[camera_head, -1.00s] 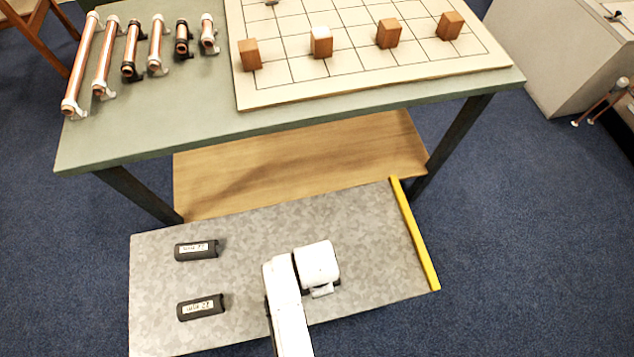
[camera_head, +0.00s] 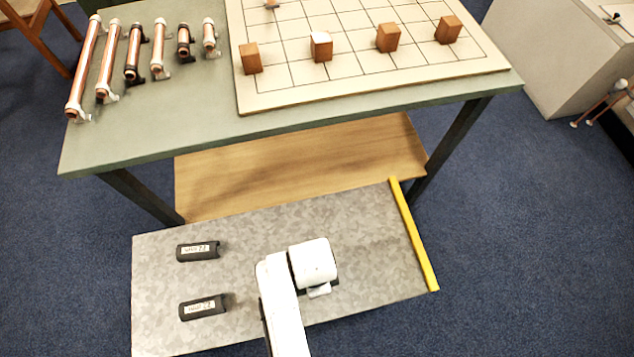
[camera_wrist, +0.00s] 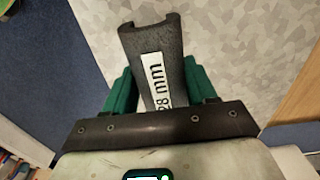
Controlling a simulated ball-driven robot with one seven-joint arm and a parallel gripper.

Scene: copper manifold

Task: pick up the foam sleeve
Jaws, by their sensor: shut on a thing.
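A dark grey foam sleeve (camera_wrist: 150,40) with a white label reading "28 mm" lies between the green fingers of my gripper (camera_wrist: 161,85) in the wrist view. The fingers touch it on both sides, and its far end shows an open channel. In the head view my white wrist covers the gripper and this sleeve, over the grey speckled board. Two other dark foam sleeves with white labels, an upper one (camera_head: 198,250) and a lower one (camera_head: 204,307), lie on the left part of that board. I cannot tell whether the held sleeve is clear of the surface.
The grey speckled board (camera_head: 365,235) has a yellow strip (camera_head: 414,235) along its right edge. Behind it stands a green table (camera_head: 190,110) with several copper pipes (camera_head: 133,52) and a gridded board (camera_head: 370,80) holding wooden blocks (camera_head: 388,37). The speckled board's right part is clear.

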